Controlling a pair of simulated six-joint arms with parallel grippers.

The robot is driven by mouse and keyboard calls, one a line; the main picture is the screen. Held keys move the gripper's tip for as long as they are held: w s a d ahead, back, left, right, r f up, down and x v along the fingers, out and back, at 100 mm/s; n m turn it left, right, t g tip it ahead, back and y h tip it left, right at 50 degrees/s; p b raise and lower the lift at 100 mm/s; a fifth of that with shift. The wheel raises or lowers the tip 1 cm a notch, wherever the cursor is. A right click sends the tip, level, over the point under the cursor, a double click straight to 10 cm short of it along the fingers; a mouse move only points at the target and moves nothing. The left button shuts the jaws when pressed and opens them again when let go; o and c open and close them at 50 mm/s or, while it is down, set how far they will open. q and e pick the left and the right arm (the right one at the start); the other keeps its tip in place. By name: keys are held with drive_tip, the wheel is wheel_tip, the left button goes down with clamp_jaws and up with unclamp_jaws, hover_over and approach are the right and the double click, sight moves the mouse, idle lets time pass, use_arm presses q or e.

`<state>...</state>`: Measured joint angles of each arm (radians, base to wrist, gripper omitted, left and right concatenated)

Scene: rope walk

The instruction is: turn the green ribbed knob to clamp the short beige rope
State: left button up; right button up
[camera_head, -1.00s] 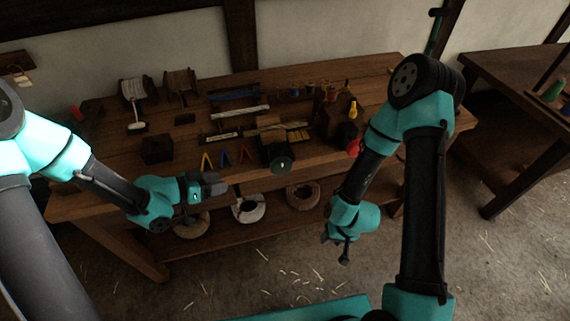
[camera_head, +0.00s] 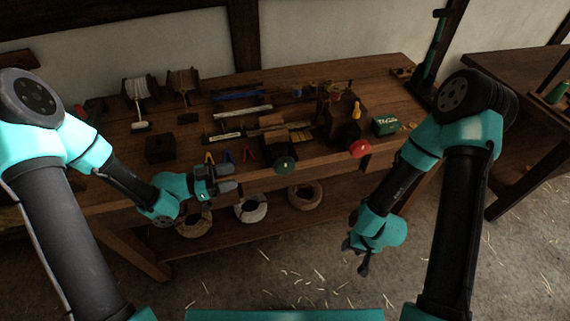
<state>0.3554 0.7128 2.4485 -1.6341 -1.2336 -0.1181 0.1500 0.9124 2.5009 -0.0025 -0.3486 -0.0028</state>
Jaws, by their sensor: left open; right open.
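The green ribbed knob (camera_head: 285,164) is on the front of a dark block at the bench's front edge, right of the middle. My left gripper (camera_head: 232,178) is open and empty, in front of the bench edge and left of the green knob. My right gripper (camera_head: 356,257) is open and empty, low over the floor, in front of the bench and right of the knob. Neither gripper touches the knob.
A red knob (camera_head: 359,148) sits right of the green one. A green box (camera_head: 385,125) stands at the bench's right. Small coloured clips (camera_head: 228,156) lie near the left gripper. Rope coils (camera_head: 305,196) rest on the lower shelf. Floor in front is clear except straw.

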sight(284, 164)
use_arm(q)
drive_tip(key=x, duration=1.7)
drive_tip(key=shift+w, duration=0.1)
drive_tip(key=c, duration=0.9)
